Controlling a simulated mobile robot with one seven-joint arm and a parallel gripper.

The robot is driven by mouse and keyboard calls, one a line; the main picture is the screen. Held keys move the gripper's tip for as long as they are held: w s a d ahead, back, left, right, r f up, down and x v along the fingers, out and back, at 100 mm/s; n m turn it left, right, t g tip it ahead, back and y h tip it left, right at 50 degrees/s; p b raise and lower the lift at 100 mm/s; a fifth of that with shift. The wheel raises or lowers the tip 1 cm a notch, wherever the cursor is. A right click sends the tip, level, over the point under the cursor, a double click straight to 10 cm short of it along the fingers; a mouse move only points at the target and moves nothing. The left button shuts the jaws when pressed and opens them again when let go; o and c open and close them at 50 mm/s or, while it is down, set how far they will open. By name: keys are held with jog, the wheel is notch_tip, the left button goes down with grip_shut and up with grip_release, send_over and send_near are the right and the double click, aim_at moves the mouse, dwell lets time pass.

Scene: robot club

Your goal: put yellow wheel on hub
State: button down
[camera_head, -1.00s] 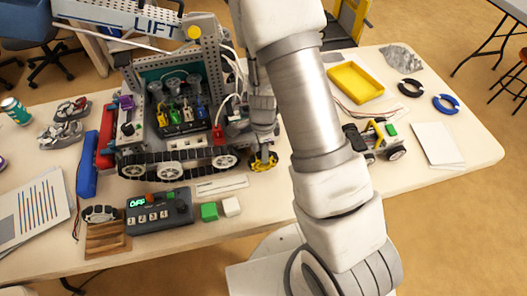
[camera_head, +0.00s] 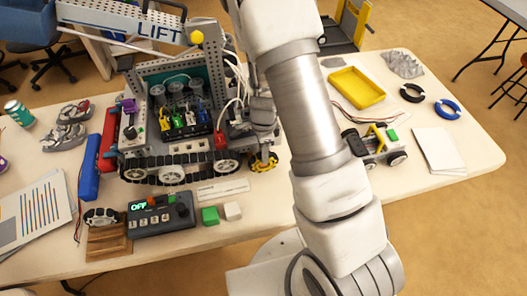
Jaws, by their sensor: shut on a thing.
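The yellow wheel (camera_head: 263,163) has a dark centre and is low beside the right end of the tracked robot (camera_head: 183,168). My gripper (camera_head: 263,148) points down and is shut on the yellow wheel from above. My forearm covers the table to the right of it. I cannot make out the hub for certain; the right end of the tracked robot is partly hidden behind my gripper. I cannot tell whether the wheel touches the robot or the table.
A small wheeled car (camera_head: 377,149), a yellow tray (camera_head: 357,87), and black (camera_head: 412,93) and blue (camera_head: 446,106) rings stand right. The table's front edge is near.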

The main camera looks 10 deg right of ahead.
jog(key=shift+w+r, duration=0.15)
jog(key=shift+w, duration=1.6)
dwell(1.1)
jog(key=c, duration=0.5)
grip_release()
jog(key=shift+r+p, duration=0.1)
jog(key=shift+p, duration=0.25)
jog(key=shift+w+r+p, duration=0.25)
jog(key=shift+r+p, duration=0.35)
jog(key=shift+r, duration=0.05)
jog(key=r+p, duration=0.4)
jog(key=r, duration=0.1)
jog(key=shift+s+r, duration=0.15)
jog(key=shift+s, duration=0.2)
